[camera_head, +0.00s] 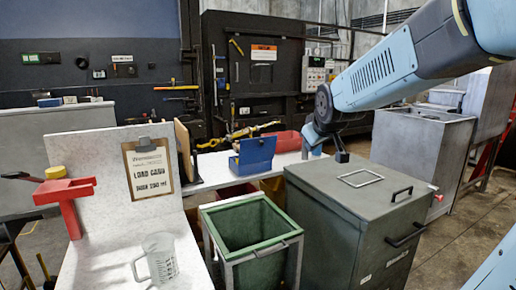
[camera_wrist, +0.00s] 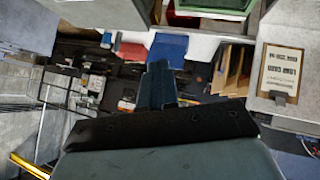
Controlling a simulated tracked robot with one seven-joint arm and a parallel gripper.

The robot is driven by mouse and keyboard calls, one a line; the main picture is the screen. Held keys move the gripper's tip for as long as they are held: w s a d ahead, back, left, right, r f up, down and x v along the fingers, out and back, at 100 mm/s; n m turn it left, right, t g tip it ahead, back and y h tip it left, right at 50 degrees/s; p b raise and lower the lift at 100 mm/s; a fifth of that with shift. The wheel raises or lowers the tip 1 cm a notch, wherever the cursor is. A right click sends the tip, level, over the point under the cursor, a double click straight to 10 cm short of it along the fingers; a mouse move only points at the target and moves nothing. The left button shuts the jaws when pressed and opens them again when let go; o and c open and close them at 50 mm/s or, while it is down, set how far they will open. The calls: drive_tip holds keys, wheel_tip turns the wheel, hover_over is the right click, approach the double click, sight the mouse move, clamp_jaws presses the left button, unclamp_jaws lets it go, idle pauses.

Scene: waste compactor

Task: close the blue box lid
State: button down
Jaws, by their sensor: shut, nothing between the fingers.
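The blue box (camera_head: 237,170) sits on the white counter near the middle of the head view. Its lid (camera_head: 258,150) appears raised, tilted up from the box. In the wrist view a blue surface of the box (camera_wrist: 170,48) shows beyond the fingers; which part it is, I cannot tell. My gripper (camera_head: 342,157) is to the right of the box in the head view, apart from it, pointing down. In the wrist view my gripper (camera_wrist: 158,72) has its fingers together, with nothing visible between them. The inside of the box is mostly hidden.
A red tray (camera_head: 287,140) lies behind the box. A green-lined bin (camera_head: 250,222) and a grey lidded container (camera_head: 355,205) stand in front. A clipboard (camera_head: 147,170) and a measuring jug (camera_head: 158,257) are at left. My arm spans the upper right.

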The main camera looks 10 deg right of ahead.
sight(262, 143)
drive_tip(key=w+d+f+n+t, duration=0.1)
drive_tip(key=w+f+n+t, duration=0.15)
drive_tip(key=w, duration=0.75)
drive_tip(key=w+f+n+t+y, duration=0.1)
drive_tip(key=w+n, duration=0.2)
drive_tip(key=w, duration=0.7)
drive_tip(key=w+d+f+n+t, duration=0.1)
drive_tip(key=w+f+n+t, duration=0.15)
drive_tip(key=w, duration=0.65)
drive_tip(key=w+a+f+n+t+y, duration=0.1)
drive_tip(key=w+f+n+t+y, duration=0.35)
drive_tip(key=w+f+n, duration=0.7)
drive_tip(key=w+a+m, duration=0.1)
drive_tip(key=w, duration=0.3)
drive_tip(key=w+a, duration=0.1)
drive_tip(key=w, duration=0.4)
drive_tip(key=w+a+m+y, duration=0.1)
drive_tip(key=w+a, duration=0.1)
drive_tip(key=w, duration=0.3)
drive_tip(key=shift+w+f+m+g, duration=0.2)
drive_tip(key=shift+w+m+g, duration=0.05)
drive_tip(key=shift+m+g, duration=0.1)
